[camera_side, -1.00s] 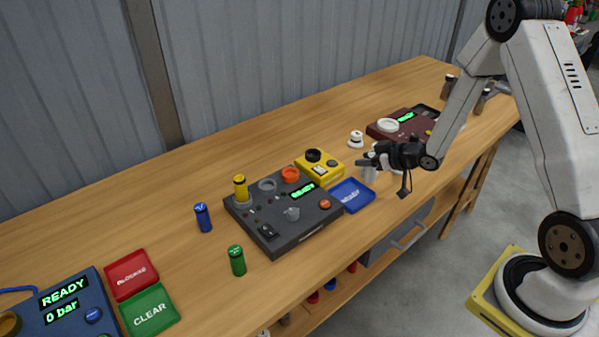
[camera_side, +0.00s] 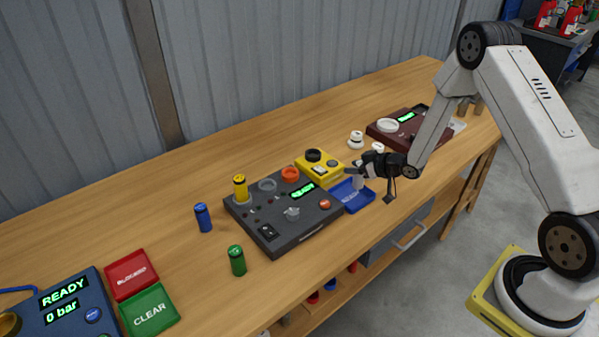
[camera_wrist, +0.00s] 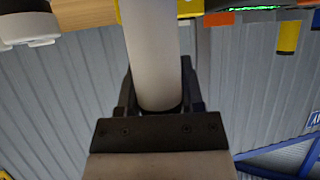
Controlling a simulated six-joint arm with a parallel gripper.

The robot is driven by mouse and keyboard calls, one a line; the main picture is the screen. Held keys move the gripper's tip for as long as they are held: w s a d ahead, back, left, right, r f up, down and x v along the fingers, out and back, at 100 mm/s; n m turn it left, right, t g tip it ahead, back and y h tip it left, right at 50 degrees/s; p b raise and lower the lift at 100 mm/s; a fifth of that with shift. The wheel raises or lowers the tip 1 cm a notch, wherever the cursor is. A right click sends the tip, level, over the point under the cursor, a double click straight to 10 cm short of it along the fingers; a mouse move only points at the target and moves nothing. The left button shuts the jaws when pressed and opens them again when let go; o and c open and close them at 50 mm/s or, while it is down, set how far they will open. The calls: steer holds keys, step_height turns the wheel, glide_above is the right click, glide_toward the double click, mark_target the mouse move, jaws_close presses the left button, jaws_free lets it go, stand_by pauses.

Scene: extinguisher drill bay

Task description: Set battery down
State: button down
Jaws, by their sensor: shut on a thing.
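My gripper (camera_side: 358,172) is shut on a white cylindrical battery (camera_side: 358,183). In the side view it holds the battery upright over the blue tray (camera_side: 359,204); whether the battery's lower end touches the tray I cannot tell. In the wrist view the pale battery (camera_wrist: 152,55) stands between the dark fingers (camera_wrist: 158,102), and its far end runs out of the frame. A blue battery (camera_side: 203,217) and a green battery (camera_side: 237,261) stand on the bench, and a yellow battery (camera_side: 240,187) stands in the dark grey tester (camera_side: 285,240).
The tester is just left of the tray. A yellow box (camera_side: 320,167) stands behind the tray. White knob-like parts (camera_side: 355,140) and a maroon unit (camera_side: 408,130) are behind and right. Red (camera_side: 131,275) and green (camera_side: 150,312) pads lie front left. The bench's front edge is close.

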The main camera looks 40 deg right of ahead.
steer(key=shift+f, duration=1.2)
steer(key=shift+f, duration=0.15)
steer(key=shift+c, duration=1.1)
jaws_free()
steer(key=shift+s+d+r, duration=0.1)
steer(key=shift+s+r, duration=0.3)
steer(key=shift+s, duration=0.05)
steer(key=v, duration=1.1)
steer(key=shift+w, duration=0.1)
